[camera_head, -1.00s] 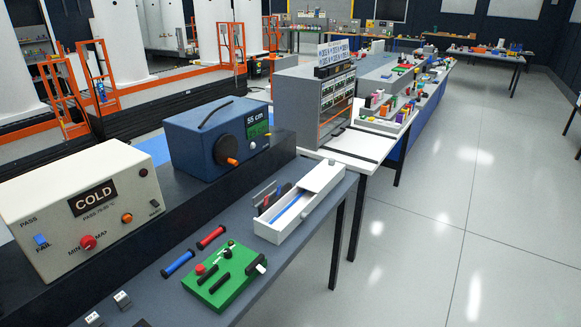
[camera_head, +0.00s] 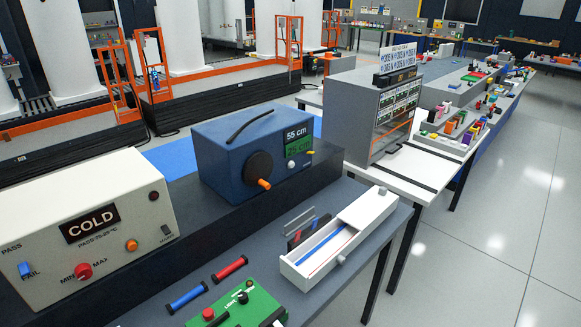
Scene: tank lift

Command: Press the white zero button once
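A small white round button (camera_head: 291,164) sits on the front face of a blue box (camera_head: 228,160), just below its display and apparently unobstructed. The display (camera_head: 298,142) reads 55 cm on a dark upper field and what looks like 25 cm on a green lower field. A black dial with an orange handle (camera_head: 264,184) is left of the button. Neither of my grippers is in view.
The box stands on a dark raised shelf behind the grey bench. A cream COLD tester (camera_head: 90,235) is at left. A white open tray (camera_head: 338,240), red and blue bars (camera_head: 230,268) and a green board (camera_head: 240,305) lie in front.

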